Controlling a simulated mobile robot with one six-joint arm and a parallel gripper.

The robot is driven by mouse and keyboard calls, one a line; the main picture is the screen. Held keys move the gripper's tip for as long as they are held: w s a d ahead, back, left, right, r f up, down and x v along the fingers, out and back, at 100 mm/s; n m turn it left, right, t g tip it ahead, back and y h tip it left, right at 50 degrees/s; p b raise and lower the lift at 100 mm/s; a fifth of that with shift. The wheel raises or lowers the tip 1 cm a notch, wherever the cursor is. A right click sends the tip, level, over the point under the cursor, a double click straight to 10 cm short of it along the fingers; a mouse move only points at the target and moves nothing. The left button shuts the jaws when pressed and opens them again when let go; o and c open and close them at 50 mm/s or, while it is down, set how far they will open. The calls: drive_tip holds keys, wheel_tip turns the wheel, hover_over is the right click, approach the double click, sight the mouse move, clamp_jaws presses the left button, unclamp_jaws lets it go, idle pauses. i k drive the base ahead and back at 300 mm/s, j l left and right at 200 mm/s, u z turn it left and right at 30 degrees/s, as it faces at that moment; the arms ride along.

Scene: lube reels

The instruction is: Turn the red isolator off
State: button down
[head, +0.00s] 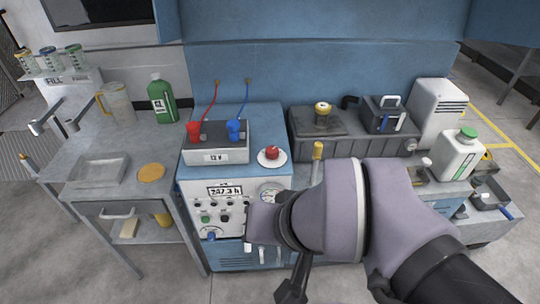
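A red knob (272,153) sits on a round white plate (272,160) on top of the blue and white panel cabinet, right of the 12 V battery (215,141). It looks like the red isolator; which way it is turned is too small to tell. My arm reaches in from the lower right and covers the cabinet's right front. A dark part at the bottom edge, well below and nearer than the knob, looks like my gripper (291,290). Its fingers are not clear, and I cannot tell whether it is open. It is apart from the knob.
Red (194,131) and blue (234,130) clamps with cables stand on the battery. A yellow-topped handle (317,150) stands right of the knob. A gauge (270,193) is on the panel front. A steel cart (105,200) is at left. Space above the knob is clear.

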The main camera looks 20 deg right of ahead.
sight(272, 153)
drive_tip(key=i+j+z, duration=0.15)
drive_tip(key=i+j, duration=0.65)
drive_tip(key=j, duration=0.1)
